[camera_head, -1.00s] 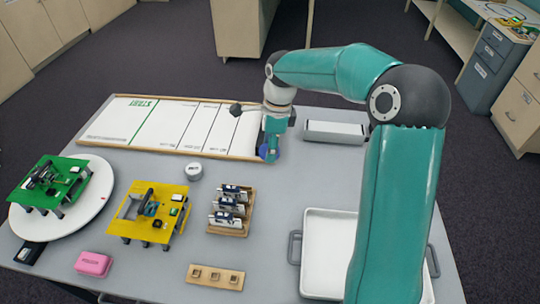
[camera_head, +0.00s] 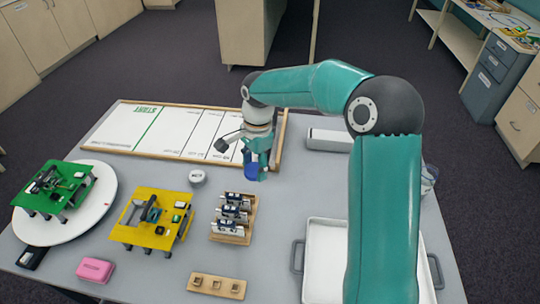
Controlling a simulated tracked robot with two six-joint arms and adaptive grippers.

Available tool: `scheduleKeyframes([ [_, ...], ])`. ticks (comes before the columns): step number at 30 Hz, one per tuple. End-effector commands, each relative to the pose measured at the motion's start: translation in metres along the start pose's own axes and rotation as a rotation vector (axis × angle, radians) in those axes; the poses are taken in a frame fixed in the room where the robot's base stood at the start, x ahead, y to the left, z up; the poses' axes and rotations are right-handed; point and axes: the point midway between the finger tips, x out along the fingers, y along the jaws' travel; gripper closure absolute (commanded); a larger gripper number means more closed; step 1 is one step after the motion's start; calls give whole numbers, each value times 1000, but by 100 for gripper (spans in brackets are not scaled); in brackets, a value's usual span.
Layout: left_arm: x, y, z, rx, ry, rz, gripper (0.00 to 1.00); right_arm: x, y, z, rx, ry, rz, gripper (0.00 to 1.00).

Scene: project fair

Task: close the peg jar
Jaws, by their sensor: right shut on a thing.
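A small white round container (camera_head: 197,177) with dark marks stands on the grey table, left of my right gripper; it looks like the peg jar. Its marks are too small to read, and I cannot tell whether its top is open. My right gripper (camera_head: 252,172) points down above the table and is shut on a round blue thing (camera_head: 250,170) that looks like a lid. It is to the right of the container and apart from it. My left gripper is not in view.
A wooden rack (camera_head: 233,218) with several small devices stands in front of the gripper. A yellow platform (camera_head: 150,218) is at left, and a green one (camera_head: 52,188) sits on a white turntable (camera_head: 98,205). A framed white board (camera_head: 160,128) lies behind. A white tray (camera_head: 325,262) is at right.

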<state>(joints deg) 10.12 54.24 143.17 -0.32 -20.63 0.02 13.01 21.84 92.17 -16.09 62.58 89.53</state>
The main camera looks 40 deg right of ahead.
Motion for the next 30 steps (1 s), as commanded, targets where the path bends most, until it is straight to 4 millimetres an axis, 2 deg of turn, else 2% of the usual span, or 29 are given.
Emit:
scheduleKeyframes([
  [3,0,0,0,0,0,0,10,16,-4,29,-304,4,34,53],
  [12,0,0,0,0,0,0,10,52,-5,93,-1070,-1,116,53],
  [18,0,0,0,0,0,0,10,70,-1,125,-1458,-16,159,53],
  [24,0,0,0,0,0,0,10,77,1,138,-1640,-26,181,53],
  [30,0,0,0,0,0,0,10,78,2,140,-1665,-28,184,53],
])
